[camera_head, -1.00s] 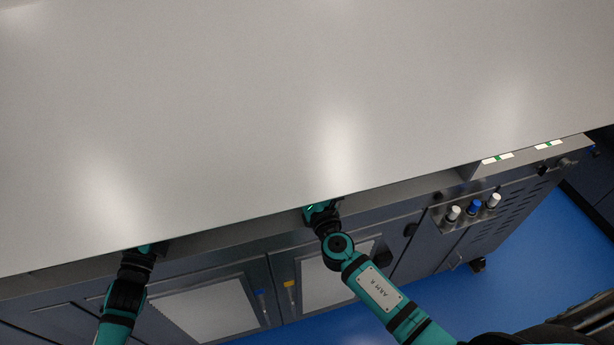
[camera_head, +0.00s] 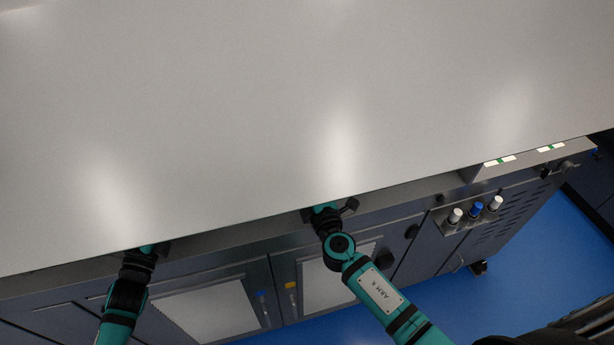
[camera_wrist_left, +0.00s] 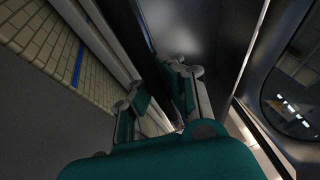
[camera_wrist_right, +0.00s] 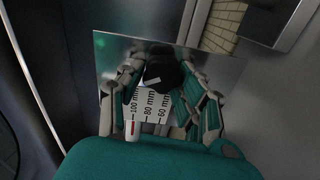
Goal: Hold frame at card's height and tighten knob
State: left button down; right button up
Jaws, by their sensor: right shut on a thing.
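In the right wrist view my right gripper (camera_wrist_right: 162,98) is shut on a black knob (camera_wrist_right: 160,68) with a pale pointer mark. The knob sits in front of a shiny metal plate (camera_wrist_right: 112,50). A white scale (camera_wrist_right: 150,103) marked 100, 80 and 60 mm shows between the fingers, with a small red mark near its 100 mm end. In the left wrist view my left gripper (camera_wrist_left: 160,82) has its fingers apart beside a pale rail (camera_wrist_left: 112,48); whether they grip it is unclear. In the head view both grippers are mostly hidden under the worktop edge. I cannot make out a card.
A wide bare grey worktop (camera_head: 250,110) overhangs both hands. Below are cabinet doors (camera_head: 205,308). To the right are white and blue plugs (camera_head: 476,209) and a ledge with green-and-white labels (camera_head: 500,160). The blue floor (camera_head: 535,260) is clear at right.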

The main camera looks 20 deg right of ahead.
pick_arm(q)
jog(key=shift+a+r, duration=0.15)
jog(key=shift+r, duration=0.1)
pick_arm(e)
jog(key=m, duration=0.2)
jog(key=d+m, duration=0.1)
jog(key=m, duration=0.1)
jog(key=shift+f, duration=0.4)
jog(key=shift+s+m, duration=0.1)
jog(key=shift+m, duration=0.9)
jog(key=shift+a, duration=0.1)
jog(key=o, duration=1.1)
jog(key=shift+o, duration=0.4)
jog(key=shift+a+r, duration=0.1)
jog(key=shift+r, duration=0.1)
pick_arm(q)
jog(key=shift+d, duration=0.2)
pick_arm(e)
jog(key=s, duration=1.1)
jog(key=shift+f, duration=0.15)
pick_arm(q)
jog(key=c, duration=2)
grip_release()
